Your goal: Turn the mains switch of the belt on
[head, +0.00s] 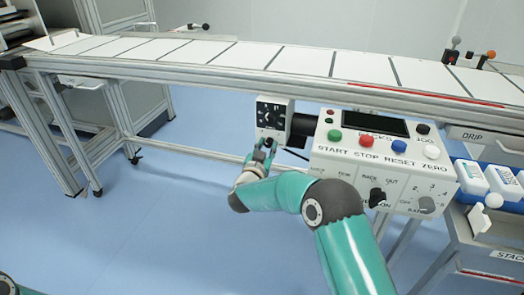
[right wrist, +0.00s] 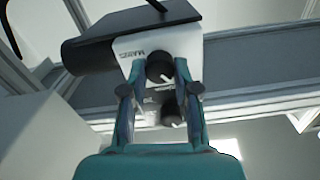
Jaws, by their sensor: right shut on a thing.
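The white mains box (head: 272,113) hangs under the belt's front rail, left of the control panel. In the right wrist view its face (right wrist: 150,47) bears a MAINS label above a round black switch knob (right wrist: 160,68). My right gripper (right wrist: 159,72) has its two fingertips on either side of this knob and is shut on it. In the head view the right gripper (head: 266,146) reaches up to the box's lower part, and the knob is partly hidden by the fingers. I cannot read the knob's position. My left gripper is not in view.
The control panel (head: 372,160) with coloured buttons and black knobs is close on the right of my right gripper. Blue floor is clear at left.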

